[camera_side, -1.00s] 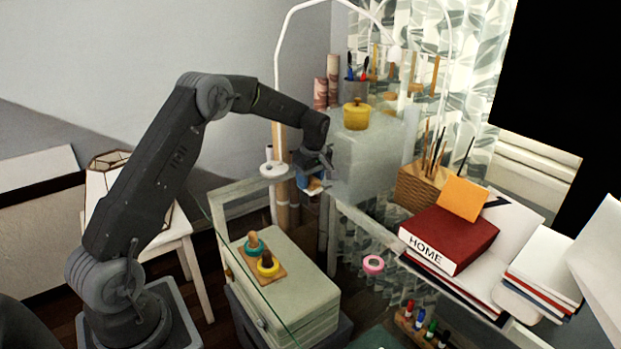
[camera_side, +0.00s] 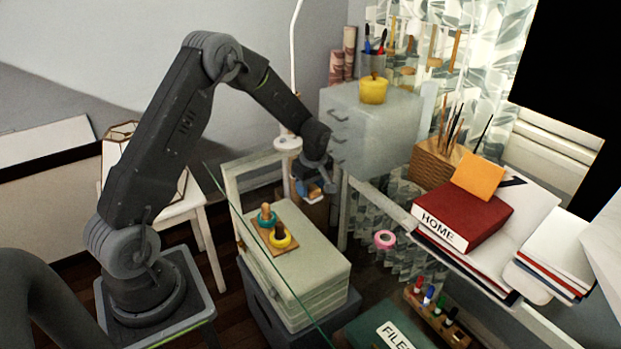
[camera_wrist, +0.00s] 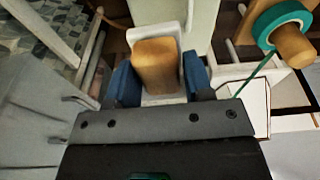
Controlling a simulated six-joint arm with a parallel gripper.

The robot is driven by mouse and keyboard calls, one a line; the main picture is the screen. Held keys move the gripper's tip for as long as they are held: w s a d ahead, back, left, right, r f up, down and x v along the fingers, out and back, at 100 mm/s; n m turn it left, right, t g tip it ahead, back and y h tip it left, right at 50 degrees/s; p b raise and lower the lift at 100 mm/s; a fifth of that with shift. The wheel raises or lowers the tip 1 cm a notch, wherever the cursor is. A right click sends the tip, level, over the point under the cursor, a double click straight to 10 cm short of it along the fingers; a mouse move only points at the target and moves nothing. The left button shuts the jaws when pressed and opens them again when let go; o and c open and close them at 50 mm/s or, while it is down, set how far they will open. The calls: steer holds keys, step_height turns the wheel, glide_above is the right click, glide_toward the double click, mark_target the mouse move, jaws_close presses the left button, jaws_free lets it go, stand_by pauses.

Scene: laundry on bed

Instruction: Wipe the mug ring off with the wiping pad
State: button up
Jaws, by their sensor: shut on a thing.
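My gripper (camera_side: 311,184) hangs in the air behind the pale box with the pegs, left of the glass desk. It is shut on a tan block (camera_wrist: 158,66) with a white part around and under it, which looks like the wiping pad. In the wrist view the blue fingers (camera_wrist: 160,80) stand on both sides of the block. In the side view only a small blue and tan patch of gripper and pad shows. I cannot make out the mug ring in either view.
A pink tape roll (camera_side: 385,239), a red HOME book (camera_side: 462,213) and a marker rack (camera_side: 433,318) lie to the right. A drawer unit (camera_side: 345,130) with a yellow pot stands behind.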

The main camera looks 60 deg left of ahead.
mark_target(339, 223)
step_height(339, 223, down, 3)
steer(key=shift+f, duration=0.15)
steer(key=shift+d+f, duration=0.55)
steer(key=shift+f, duration=0.2)
steer(key=shift+c, duration=0.2)
steer(key=shift+d+r, duration=0.1)
steer(key=shift+d, duration=4.45)
steer(key=shift+w+a, duration=0.1)
steer(key=shift+w, duration=0.7)
steer(key=shift+a, duration=4.95)
steer(key=shift+w+a, duration=0.1)
steer(key=shift+w, duration=0.8)
steer(key=shift+d, duration=5.1)
step_height(339, 223, up, 8)
steer(key=shift+r, duration=0.2)
steer(key=shift+a, duration=0.15)
